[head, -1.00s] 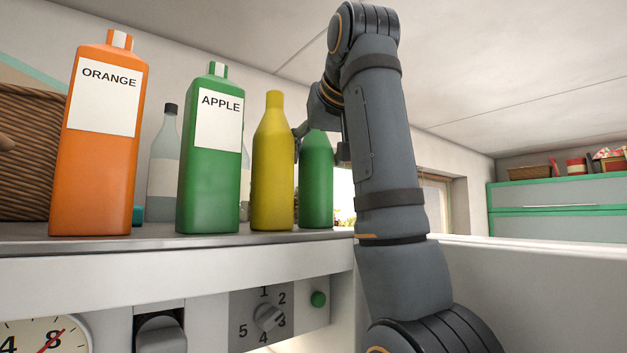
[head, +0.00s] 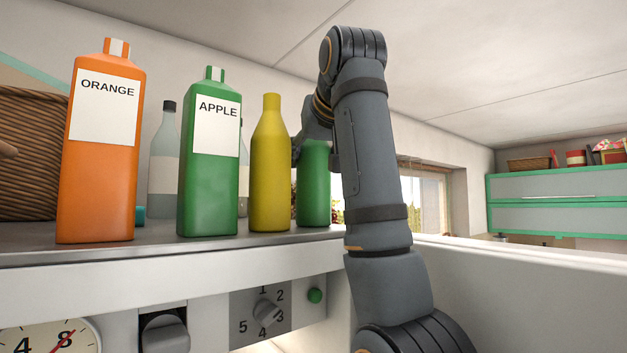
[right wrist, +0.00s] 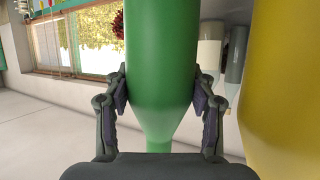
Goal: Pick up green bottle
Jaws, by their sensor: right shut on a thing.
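The green bottle (head: 314,186) stands upright on the shelf, to the right of the yellow bottle. My right arm partly covers its upper part in the head view. In the right wrist view the green bottle (right wrist: 162,70) lies between the two fingers of my right gripper (right wrist: 162,95). The pads press on both sides of the bottle's body near its shoulder, so the gripper is shut on it. My left gripper is not in view.
The yellow bottle (head: 270,170) stands close to the left of the green bottle. The green APPLE carton (head: 209,180) and orange ORANGE carton (head: 98,190) stand farther left. A clear bottle (head: 163,185) and wicker basket (head: 35,150) are behind. A window (head: 425,200) is at the right.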

